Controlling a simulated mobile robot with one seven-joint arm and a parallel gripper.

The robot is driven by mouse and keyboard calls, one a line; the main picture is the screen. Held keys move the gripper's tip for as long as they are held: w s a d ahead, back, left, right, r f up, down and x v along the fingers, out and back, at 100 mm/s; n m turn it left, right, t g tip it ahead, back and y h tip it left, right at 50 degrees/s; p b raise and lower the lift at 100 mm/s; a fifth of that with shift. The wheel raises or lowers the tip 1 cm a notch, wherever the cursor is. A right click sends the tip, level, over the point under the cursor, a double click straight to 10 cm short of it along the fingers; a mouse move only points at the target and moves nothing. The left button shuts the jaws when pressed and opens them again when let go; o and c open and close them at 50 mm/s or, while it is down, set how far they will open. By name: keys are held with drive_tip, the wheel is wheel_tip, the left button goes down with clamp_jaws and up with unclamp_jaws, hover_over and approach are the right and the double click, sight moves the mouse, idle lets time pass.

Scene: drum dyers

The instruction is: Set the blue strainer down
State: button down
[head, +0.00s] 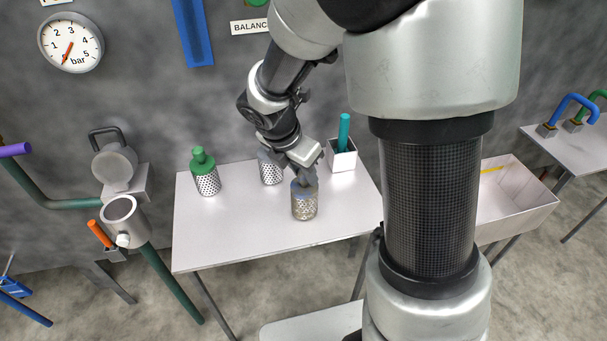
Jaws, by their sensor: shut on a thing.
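The blue strainer (304,204) is a perforated metal cylinder with a little blue showing at its top, at the front of the pale table (240,238). My gripper (304,183) points down and is shut on its top, hiding most of it. The strainer is upright. I cannot tell whether its base touches the table or hangs just above it.
A green-topped strainer (207,181) stands at the left of the table. Another perforated strainer (269,170) stands behind, its top hidden by my arm. A white holder (342,158) with a teal rod stands back right. The table's front left is clear.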

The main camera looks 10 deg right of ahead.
drive_tip(key=shift+f, duration=0.1)
drive_tip(key=shift+f, duration=0.15)
drive_tip(key=c, duration=1.5)
unclamp_jaws()
